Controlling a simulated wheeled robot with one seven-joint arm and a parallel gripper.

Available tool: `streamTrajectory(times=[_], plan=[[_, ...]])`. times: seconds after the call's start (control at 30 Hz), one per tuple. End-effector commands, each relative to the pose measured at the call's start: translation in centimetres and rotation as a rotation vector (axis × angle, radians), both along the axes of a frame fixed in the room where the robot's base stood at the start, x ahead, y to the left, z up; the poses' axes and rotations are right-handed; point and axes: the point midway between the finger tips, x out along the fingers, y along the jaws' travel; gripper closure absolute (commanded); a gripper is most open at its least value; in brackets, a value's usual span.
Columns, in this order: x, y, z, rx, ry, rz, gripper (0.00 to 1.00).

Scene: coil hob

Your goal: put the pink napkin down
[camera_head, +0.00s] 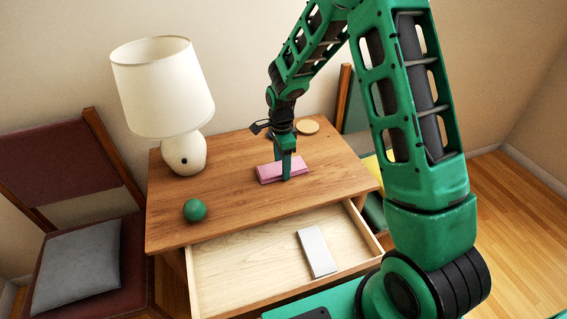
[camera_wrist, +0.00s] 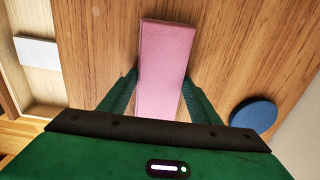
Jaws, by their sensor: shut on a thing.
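The pink napkin (camera_head: 267,174) is a flat, folded-looking oblong at the tabletop (camera_head: 235,205), towards the back right. I cannot tell whether it touches the wood or is held just above it. My gripper (camera_head: 287,177) points down over it, shut on it. In the wrist view the napkin (camera_wrist: 165,50) lies lengthwise between my two fingers (camera_wrist: 160,95), one on each long side. Its near end is hidden behind my gripper body.
A white lamp (camera_head: 163,90) stands back left and a green ball (camera_head: 194,210) front left. A round tan disc (camera_head: 307,127) lies behind the napkin; a round thing looks blue in the wrist view (camera_wrist: 254,115). The open drawer (camera_head: 235,275) holds a pale oblong (camera_head: 317,251). The table's middle is clear.

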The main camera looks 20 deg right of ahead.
Motion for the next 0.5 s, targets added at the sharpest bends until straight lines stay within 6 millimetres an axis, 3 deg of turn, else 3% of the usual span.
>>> streamTrajectory(times=[0.03,0.1,0.5], plan=[[-0.02,-0.01,-0.12,0.0,0.001,0.0,0.41],[-0.02,-0.02,-0.08,0.0,0.001,0.0,0.24],[0.04,-0.08,0.53,0.0,-0.001,-0.001,0.24]])
